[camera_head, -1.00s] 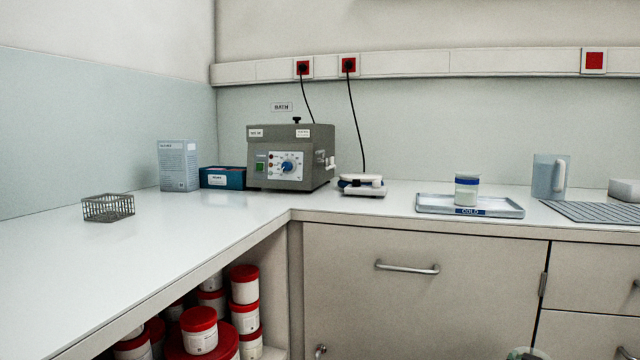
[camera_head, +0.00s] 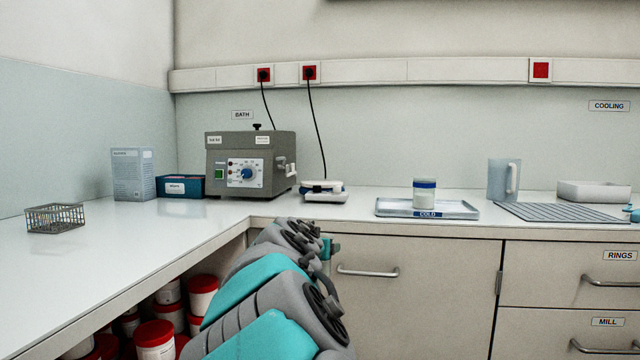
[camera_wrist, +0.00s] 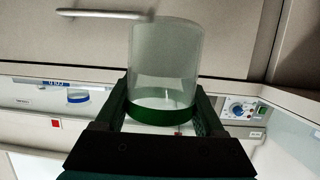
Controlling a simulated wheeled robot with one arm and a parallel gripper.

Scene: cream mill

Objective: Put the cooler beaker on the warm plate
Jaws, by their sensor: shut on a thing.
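My gripper (camera_wrist: 165,112) is shut on a clear beaker (camera_wrist: 165,55) with a green band, seen close up in the wrist view. Its contents are hard to tell. In the head view my arm is in front of the counter, and the gripper and held beaker are hidden. A small white plate device (camera_head: 324,192) with a cord, apparently the warm plate, stands on the counter right of the grey bath; its top looks clear. A blue-banded beaker (camera_head: 424,198) with pale contents stands upright on the tray marked COLD (camera_head: 460,210); both also show in the wrist view.
The grey bath (camera_head: 225,182), a blue box (camera_head: 180,187) and a wire basket (camera_head: 54,218) are on the left. A jug (camera_head: 503,180), a ribbed mat (camera_head: 560,212) and a white tray (camera_head: 594,192) are on the right. Drawer handles project below the counter.

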